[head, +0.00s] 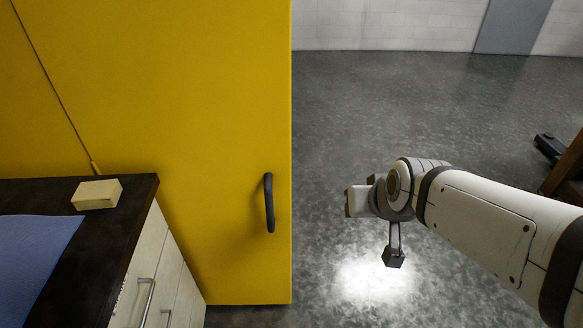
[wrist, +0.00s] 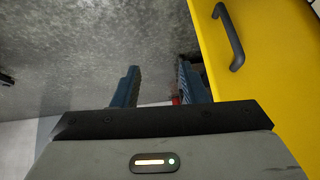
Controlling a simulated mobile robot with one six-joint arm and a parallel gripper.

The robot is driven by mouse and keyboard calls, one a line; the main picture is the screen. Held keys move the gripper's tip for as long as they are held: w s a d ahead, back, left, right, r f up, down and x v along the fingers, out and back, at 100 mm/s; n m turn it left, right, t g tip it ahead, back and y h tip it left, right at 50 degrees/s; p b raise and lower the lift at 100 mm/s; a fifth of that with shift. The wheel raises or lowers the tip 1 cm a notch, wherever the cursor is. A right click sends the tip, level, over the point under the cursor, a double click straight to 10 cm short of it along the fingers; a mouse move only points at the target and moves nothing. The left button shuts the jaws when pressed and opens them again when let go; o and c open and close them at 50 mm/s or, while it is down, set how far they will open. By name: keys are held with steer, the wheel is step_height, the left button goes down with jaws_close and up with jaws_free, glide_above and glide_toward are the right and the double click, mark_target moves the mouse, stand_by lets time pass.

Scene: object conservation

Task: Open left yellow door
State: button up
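A tall yellow door (head: 200,110) fills the left of the head view, with a dark curved handle (head: 269,203) near its right edge. In the wrist view the yellow door (wrist: 275,75) is at the right, and its handle (wrist: 229,37) is at the upper right. My gripper (wrist: 158,68) is open, its two dark blue fingers apart with nothing held between them. The handle lies outside the fingers, to their right in the wrist view. In the head view my arm's end is right of the handle, apart from it; its fingers are not clear there.
A dark-topped counter (head: 110,228) with pale drawers (head: 152,275) stands at the lower left, in front of the yellow surface. A small pale block (head: 97,194) and a blue cloth (head: 35,255) lie on it. Grey floor (head: 400,105) is open right of the door.

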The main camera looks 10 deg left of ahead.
steer(key=w+a+f+n+t+y+b, duration=0.25)
steer(key=w+a+f+t+b, duration=0.2)
steer(key=a+f+b, duration=0.6)
steer(key=t+y+b, duration=0.2)
steer(key=t+b, duration=0.4)
steer(key=b, duration=0.8)
glide_toward(270, 210)
steer(key=x, duration=0.3)
steer(key=w+r+p, duration=0.1)
steer(key=p, duration=0.1)
steer(key=shift+w+a+g+p, duration=0.1)
steer(key=shift+a+g+p, duration=0.05)
steer(key=shift+g+p, duration=0.15)
steer(key=w+p, duration=0.1)
steer(key=p, duration=0.3)
steer(key=shift+a+f, duration=0.1)
steer(key=shift+a, duration=0.1)
steer(key=p, duration=0.4)
steer(key=shift+w+a+p, duration=0.1)
steer(key=shift+w+p, duration=0.15)
steer(key=shift+p, duration=0.05)
steer(key=x, duration=0.4)
steer(key=shift+f+b, duration=0.3)
steer(key=shift+b, duration=0.1)
steer(key=shift+w+a, duration=0.25)
steer(key=shift+w, duration=0.3)
steer(key=shift+r, duration=0.1)
steer(key=shift+c, duration=0.5)
